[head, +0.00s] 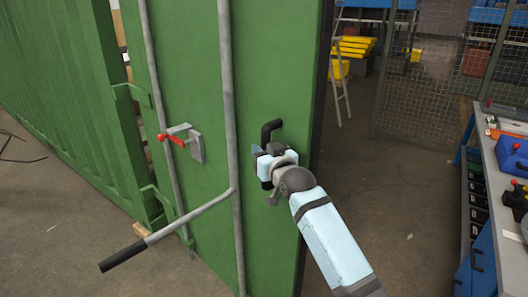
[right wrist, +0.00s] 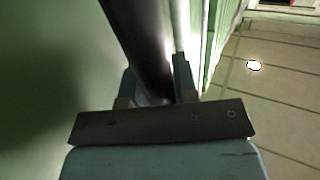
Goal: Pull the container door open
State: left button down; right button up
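The green container door (head: 190,80) stands in front of me in the head view, with upright grey lock rods on its face. A black handle (head: 271,128) sits near the door's right edge. My right gripper (head: 268,158) is at this handle. In the right wrist view, the dark handle bar (right wrist: 140,40) runs between the two fingers of the right gripper (right wrist: 155,85), which appear closed against its sides. The gripper covers the handle's lower part in the head view. My left gripper is not in view.
A grey lever with a black grip (head: 122,257) sticks out from the door at lower left. A red-handled latch (head: 172,138) is above it. The corrugated container wall (head: 60,80) is left. A workbench (head: 490,150) stands right; the floor (head: 400,200) between is clear.

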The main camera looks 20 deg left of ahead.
jog(key=shift+o, duration=0.4)
jog(key=shift+a, duration=0.15)
jog(key=shift+s, duration=0.1)
jog(key=shift+s+d, duration=0.15)
jog(key=shift+d, duration=0.15)
jog(key=b+v, duration=0.2)
jog(key=v, duration=1.1)
jog(key=shift+b, duration=0.4)
jog(key=shift+r, duration=0.1)
